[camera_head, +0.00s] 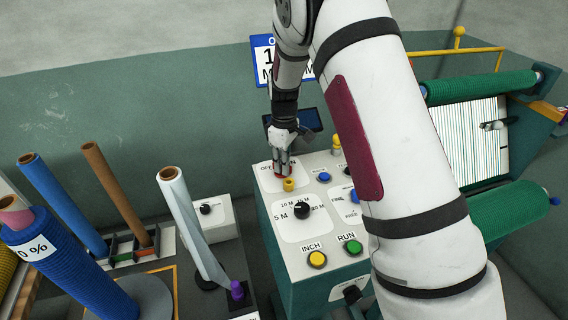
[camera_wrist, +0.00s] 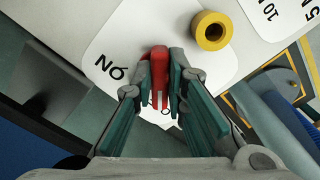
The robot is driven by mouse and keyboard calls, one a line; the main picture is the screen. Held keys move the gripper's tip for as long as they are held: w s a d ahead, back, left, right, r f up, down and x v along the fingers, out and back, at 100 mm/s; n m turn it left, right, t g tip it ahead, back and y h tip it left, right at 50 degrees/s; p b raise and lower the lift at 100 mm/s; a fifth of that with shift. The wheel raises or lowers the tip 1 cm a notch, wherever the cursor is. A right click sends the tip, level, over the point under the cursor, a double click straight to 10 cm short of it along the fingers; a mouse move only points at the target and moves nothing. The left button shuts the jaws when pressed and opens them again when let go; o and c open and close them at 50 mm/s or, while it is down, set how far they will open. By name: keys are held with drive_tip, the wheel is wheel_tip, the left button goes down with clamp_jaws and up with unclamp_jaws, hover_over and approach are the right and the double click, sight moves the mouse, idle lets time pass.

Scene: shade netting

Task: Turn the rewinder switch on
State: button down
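The red rewinder switch (camera_wrist: 158,58) sits on a white label plate marked "ON" in the wrist view. Its raised red handle is between my two fingertips, which appear to touch it on both sides. My gripper (camera_wrist: 160,85) is closed down to the width of the handle. In the head view my gripper (camera_head: 283,165) points down onto the switch (camera_head: 284,174) at the back left of the control box, with "OFF" and "ON" lettering beside it. The gripper hides most of the switch there, and I cannot tell its exact angle.
The control box also carries a black dial (camera_head: 302,209), a yellow INCH button (camera_head: 317,259) and a green RUN button (camera_head: 353,247). Rolls on spindles stand at left; green netting rolls (camera_head: 480,87) are at right.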

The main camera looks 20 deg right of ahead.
idle(0.3)
drive_tip(key=m+b, duration=0.1)
drive_tip(key=m, duration=0.3)
drive_tip(key=shift+a+m, duration=0.1)
drive_tip(key=shift+m, duration=0.3)
drive_tip(key=m+b, duration=0.1)
drive_tip(key=m, duration=0.3)
drive_tip(key=shift+a+m, duration=0.15)
drive_tip(key=shift+m, duration=0.15)
drive_tip(key=m, duration=0.4)
drive_tip(key=shift+a, duration=0.1)
drive_tip(key=shift+a+m, duration=0.1)
drive_tip(key=shift+m, duration=2.1)
drive_tip(key=c, duration=1.6)
unclamp_jaws()
